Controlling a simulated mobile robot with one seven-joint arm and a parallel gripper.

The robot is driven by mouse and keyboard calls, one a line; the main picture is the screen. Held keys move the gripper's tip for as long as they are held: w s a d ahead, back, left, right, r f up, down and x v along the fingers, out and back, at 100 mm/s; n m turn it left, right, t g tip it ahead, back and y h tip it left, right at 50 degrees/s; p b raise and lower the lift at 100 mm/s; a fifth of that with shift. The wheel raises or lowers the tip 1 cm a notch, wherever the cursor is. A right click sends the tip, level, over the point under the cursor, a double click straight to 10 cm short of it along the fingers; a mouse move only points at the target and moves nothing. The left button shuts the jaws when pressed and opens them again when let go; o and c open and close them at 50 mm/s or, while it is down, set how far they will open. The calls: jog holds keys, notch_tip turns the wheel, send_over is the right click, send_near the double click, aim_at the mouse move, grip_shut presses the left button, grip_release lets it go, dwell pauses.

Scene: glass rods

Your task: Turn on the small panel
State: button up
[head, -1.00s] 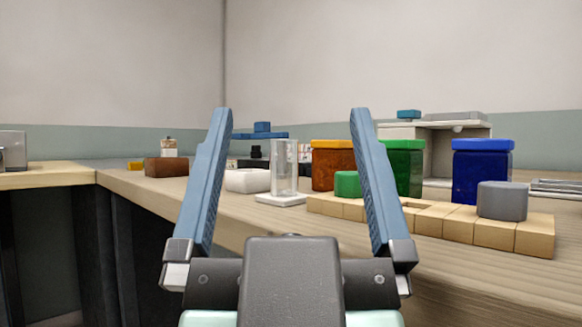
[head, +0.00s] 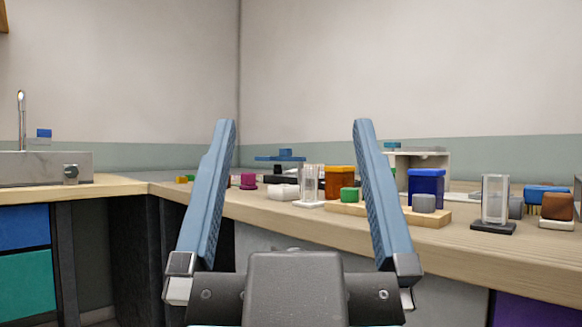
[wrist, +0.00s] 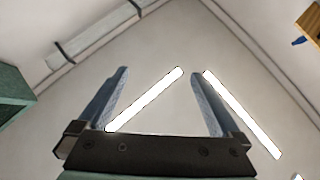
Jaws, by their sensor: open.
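I cannot pick out the small panel with certainty in either view. A small grey block with a round face (head: 71,174) sits at the front of the sink at the far left, too small to read. My gripper (head: 293,125) is open and empty, its two blue fingers pointing up in front of the counter. It is apart from everything on the counter. In the wrist view my gripper (wrist: 160,73) shows open against the ceiling and two bright light strips.
The wooden counter (head: 300,221) runs from the corner to the right. On it stand a clear cylinder (head: 310,184), an orange jar (head: 340,180), a blue jar (head: 425,186) and a clear holder on a dark base (head: 495,200). The grey sink (head: 30,166) is at left.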

jog(key=shift+w+f, duration=0.1)
dwell(0.3)
